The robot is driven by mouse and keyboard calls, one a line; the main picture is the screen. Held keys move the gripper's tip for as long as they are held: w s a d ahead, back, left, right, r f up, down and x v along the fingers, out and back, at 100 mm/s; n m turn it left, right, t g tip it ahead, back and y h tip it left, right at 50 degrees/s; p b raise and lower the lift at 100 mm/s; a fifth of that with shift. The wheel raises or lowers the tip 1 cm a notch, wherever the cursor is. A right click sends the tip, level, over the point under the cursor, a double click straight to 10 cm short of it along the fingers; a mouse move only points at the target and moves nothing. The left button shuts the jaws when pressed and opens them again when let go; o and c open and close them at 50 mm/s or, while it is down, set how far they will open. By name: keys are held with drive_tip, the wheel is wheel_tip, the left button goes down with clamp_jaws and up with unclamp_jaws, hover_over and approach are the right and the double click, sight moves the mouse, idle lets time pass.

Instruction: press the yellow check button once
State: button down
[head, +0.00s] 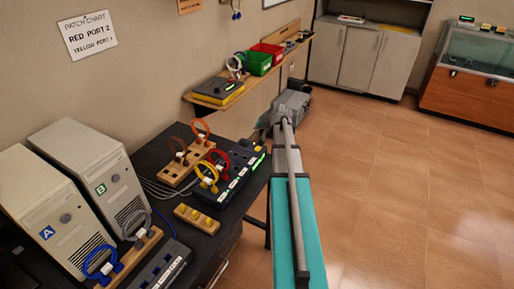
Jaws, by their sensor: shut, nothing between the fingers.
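I cannot single out a yellow check button for certain. A yellow box with a dark top (218,90) and a small green light sits on the wall shelf. On the black table, a dark patch panel (262,160) has several lit green and white marks along its front edge. A yellow cable loop (207,173) and a red cable loop (219,157) stand at this panel. A wooden block with yellow knobs (197,219) lies in front of it. My gripper (264,127) is beyond the panel's far end, apart from it as far as I see. It looks shut and empty; its fingertips are small and unclear.
Two computer towers, A (45,220) and B (95,180), stand on the black table (180,195) at left. The wall shelf (212,103) also holds a green bin (258,64) and a red bin (267,50). The tiled floor (400,180) at right is clear.

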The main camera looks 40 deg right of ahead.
sight(256, 147)
drive_tip(key=shift+s+d+f, duration=0.1)
idle(0.3)
wheel_tip(256, 147, down, 9)
drive_tip(key=b, duration=0.8)
drive_tip(key=shift+r+b, duration=0.2)
drive_tip(key=shift+b, duration=0.2)
drive_tip(key=shift+f+b, duration=0.85)
idle(2.1)
drive_tip(key=shift+r, duration=0.1)
idle(0.4)
drive_tip(key=shift+r+p, duration=0.8)
drive_tip(key=shift+p, duration=0.1)
drive_tip(key=shift+r+p, duration=2.5)
